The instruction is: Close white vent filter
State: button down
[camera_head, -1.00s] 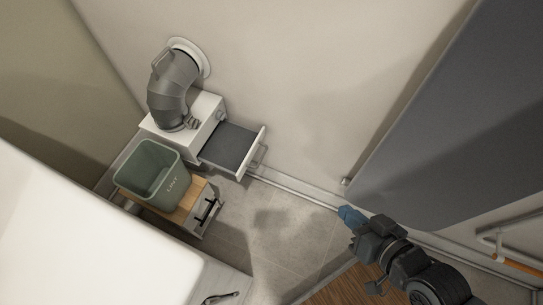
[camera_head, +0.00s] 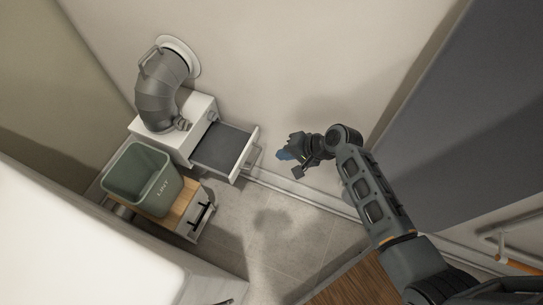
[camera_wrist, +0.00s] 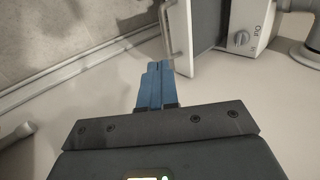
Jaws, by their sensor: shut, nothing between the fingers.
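The white vent box (camera_head: 203,112) stands against the wall with a grey duct (camera_head: 160,95) on top. Its filter drawer (camera_head: 226,148), with a dark grey screen and a white front, is pulled out to the right. A handle (camera_head: 252,157) is on the drawer's front. My gripper (camera_head: 284,155) is just right of the drawer front, apart from it, shut and empty. In the wrist view the blue fingertips (camera_wrist: 157,75) are together. The drawer's dark screen (camera_wrist: 205,22) and its handle (camera_wrist: 168,28) show just beyond them, with a knob (camera_wrist: 241,39) on the box to the right.
A green lint bin (camera_head: 143,178) stands on a wooden-topped drawer unit (camera_head: 186,208) below the vent box. A white appliance (camera_head: 90,245) fills the lower left. A grey panel (camera_head: 470,110) is at the right. The floor (camera_head: 262,220) between is clear.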

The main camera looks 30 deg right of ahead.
jog(key=b+x, duration=0.2)
jog(key=x, duration=0.7)
jog(key=shift+w+f, duration=0.15)
jog(key=shift+f, duration=0.1)
jog(key=shift+w+a, duration=0.1)
jog(key=shift+a, duration=0.15)
jog(key=b, duration=0.5)
send_near(216, 144)
jog(key=f, duration=0.1)
jog(key=w+f, duration=0.1)
jog(key=f, duration=0.1)
jog(key=w+a+f, duration=0.1)
jog(key=f, duration=0.1)
jog(key=shift+w+a, duration=0.1)
jog(key=shift+w+a+r+b, duration=0.2)
jog(key=shift+w+a+b, duration=0.2)
jog(key=shift+w, duration=0.1)
jog(key=shift+r, duration=0.1)
